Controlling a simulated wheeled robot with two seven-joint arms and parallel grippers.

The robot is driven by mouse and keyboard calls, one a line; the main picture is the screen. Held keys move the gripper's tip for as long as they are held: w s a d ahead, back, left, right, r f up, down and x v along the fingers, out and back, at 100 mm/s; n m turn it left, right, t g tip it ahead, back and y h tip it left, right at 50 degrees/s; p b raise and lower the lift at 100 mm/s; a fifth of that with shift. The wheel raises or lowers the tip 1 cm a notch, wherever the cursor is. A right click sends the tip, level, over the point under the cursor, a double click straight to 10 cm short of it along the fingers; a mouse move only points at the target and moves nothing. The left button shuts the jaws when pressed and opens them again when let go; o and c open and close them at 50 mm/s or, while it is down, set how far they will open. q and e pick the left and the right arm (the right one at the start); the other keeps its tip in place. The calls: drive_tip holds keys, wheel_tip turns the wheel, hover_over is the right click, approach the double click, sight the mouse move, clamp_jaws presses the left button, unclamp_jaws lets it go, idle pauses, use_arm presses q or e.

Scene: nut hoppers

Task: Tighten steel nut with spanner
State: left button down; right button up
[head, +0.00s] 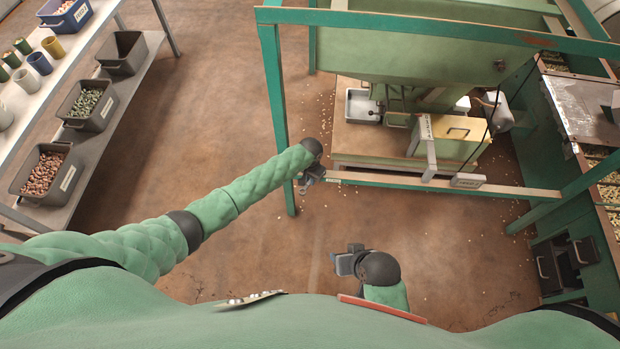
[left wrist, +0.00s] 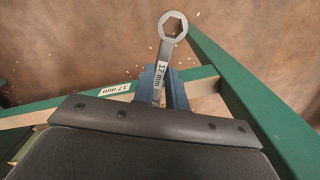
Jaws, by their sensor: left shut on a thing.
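My left gripper (head: 309,183) is at the near left corner of the green frame, beside its post and crossbar. In the left wrist view its blue fingers (left wrist: 163,88) are shut on a grey spanner (left wrist: 171,42) with a 17 mm label on its shank. The spanner's ring end points away from the gripper. Its six-sided opening is empty, with brown floor showing through. I cannot make out the steel nut in either view. My right gripper (head: 346,262) is low in the middle of the head view, away from the frame; its fingers are too small to read.
The green post (head: 274,110) stands close by my left arm. A hopper machine stands behind. Shelves with bins (head: 45,173) are at the left. The floor between is open.

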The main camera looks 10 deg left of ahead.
use_arm(q)
drive_tip(key=shift+r+p, duration=0.7)
drive_tip(key=shift+p, duration=0.3)
use_arm(e)
drive_tip(key=shift+r, duration=1.05)
